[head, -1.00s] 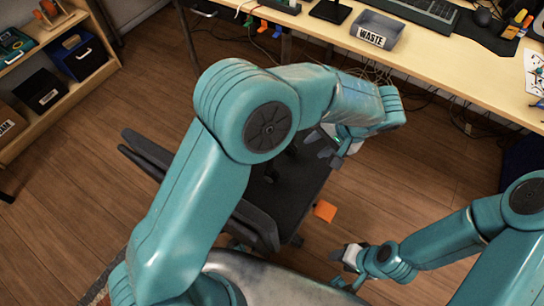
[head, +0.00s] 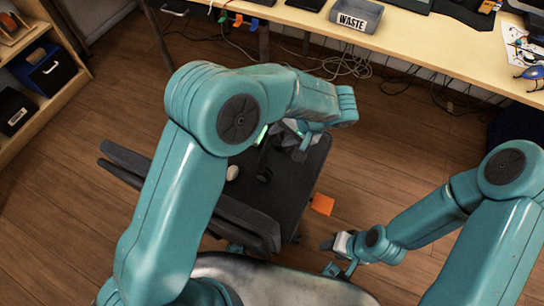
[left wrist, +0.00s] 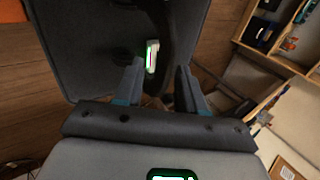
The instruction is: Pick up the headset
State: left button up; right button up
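The dark headset (head: 264,172) lies on the black seat of a chair, partly hidden in the head view by my left arm. A green-white light glows on it. In the left wrist view its dark curved band (left wrist: 166,30) and lit part (left wrist: 152,56) show at the fingertips. My left gripper (head: 298,138) is over the seat. Its fingers (left wrist: 160,72) are apart, with the headset near and partly between their tips; I cannot tell if they touch it. My right gripper (head: 331,256) is low at the right of the chair, its fingers apart and empty.
The chair's seat (head: 297,185) also bears a small pale object (head: 232,173). An orange piece (head: 322,204) shows at the seat's right. A desk (head: 440,45) with a WASTE tray (head: 352,19) runs along the back, cables hanging below. A shelf (head: 65,95) stands at left.

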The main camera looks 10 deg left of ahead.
aim_at(271, 138)
pick_arm(q)
jog(key=x, duration=0.2)
jog(key=b+x, duration=0.1)
jog(key=x, duration=0.2)
jog(key=shift+s+a, duration=0.2)
jog(key=shift+a, duration=0.2)
grip_shut()
jog(key=shift+r, duration=0.1)
